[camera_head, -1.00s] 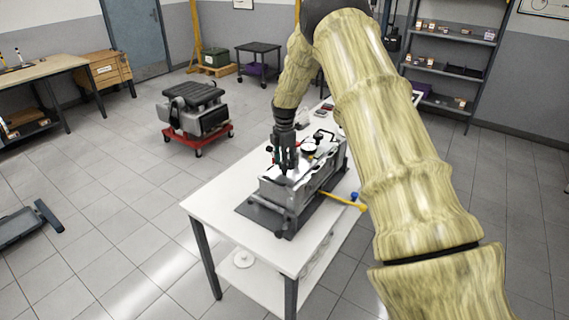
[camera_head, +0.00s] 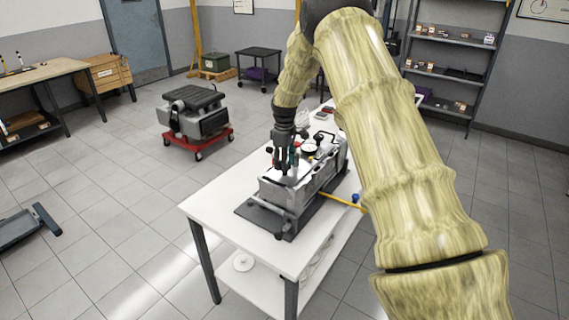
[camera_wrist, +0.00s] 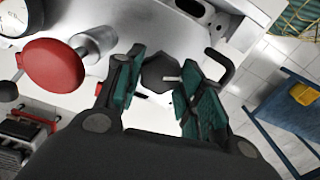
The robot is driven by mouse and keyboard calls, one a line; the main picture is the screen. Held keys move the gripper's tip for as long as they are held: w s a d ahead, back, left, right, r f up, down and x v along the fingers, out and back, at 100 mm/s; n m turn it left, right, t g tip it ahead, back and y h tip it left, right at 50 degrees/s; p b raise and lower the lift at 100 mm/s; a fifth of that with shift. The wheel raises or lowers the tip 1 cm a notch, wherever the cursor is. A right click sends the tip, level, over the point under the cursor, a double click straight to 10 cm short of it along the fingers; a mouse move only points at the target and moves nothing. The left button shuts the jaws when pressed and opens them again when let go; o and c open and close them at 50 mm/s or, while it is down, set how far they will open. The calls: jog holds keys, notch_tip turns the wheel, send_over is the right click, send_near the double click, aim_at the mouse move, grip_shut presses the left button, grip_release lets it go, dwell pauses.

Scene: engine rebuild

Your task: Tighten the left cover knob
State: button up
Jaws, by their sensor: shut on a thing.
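The engine block (camera_head: 277,189) lies on a dark mat (camera_head: 262,216) on the white table, with a light metal cover on top. My gripper (camera_head: 284,168) points down at the near-left part of this cover. In the wrist view my gripper (camera_wrist: 160,88) has its two green-padded fingers on either side of a dark faceted knob (camera_wrist: 158,72), which I take for the left cover knob. It is shut on this knob. The knob's lower part and its seat are partly hidden. In the head view my fingers hide the knob.
A red round knob (camera_wrist: 52,66) on a metal stem stands left of the fingers in the wrist view. A dial gauge (camera_head: 310,149) sits on the cover behind my gripper. A yellow-handled tool (camera_head: 341,201) sticks out right of the block. The table's front-left top (camera_head: 215,205) is clear.

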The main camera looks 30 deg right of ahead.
jog(key=m, duration=0.7)
jog(key=shift+b, duration=0.3)
jog(key=m, duration=0.6)
jog(key=shift+d+m, duration=0.1)
jog(key=shift+m, duration=0.3)
jog(key=m, duration=0.8)
jog(key=shift+m, duration=0.6)
jog(key=o, duration=1)
jog(key=shift+r, duration=0.1)
